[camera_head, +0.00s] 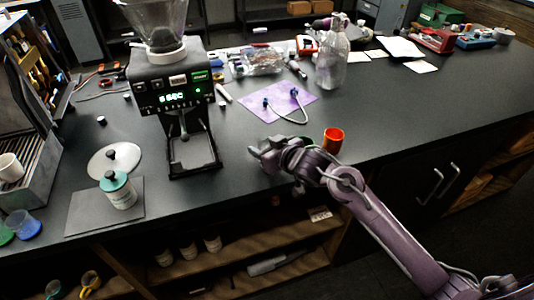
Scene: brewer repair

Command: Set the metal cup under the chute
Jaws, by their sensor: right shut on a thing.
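The coffee grinder (172,85) stands at the left centre of the dark counter. Its chute (184,133) hangs under the lit display, over a bare base plate (193,152) with no cup on it. My right gripper (258,156) is at the counter's front edge, to the right of the grinder base and apart from it. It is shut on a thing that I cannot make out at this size. I cannot pick out a metal cup for certain. My left gripper is not in view.
A purple mat (280,99) with a hose lies behind the gripper, and a clear bottle (331,60) stands farther back. A teal-lidded jar (118,190) is at the left.

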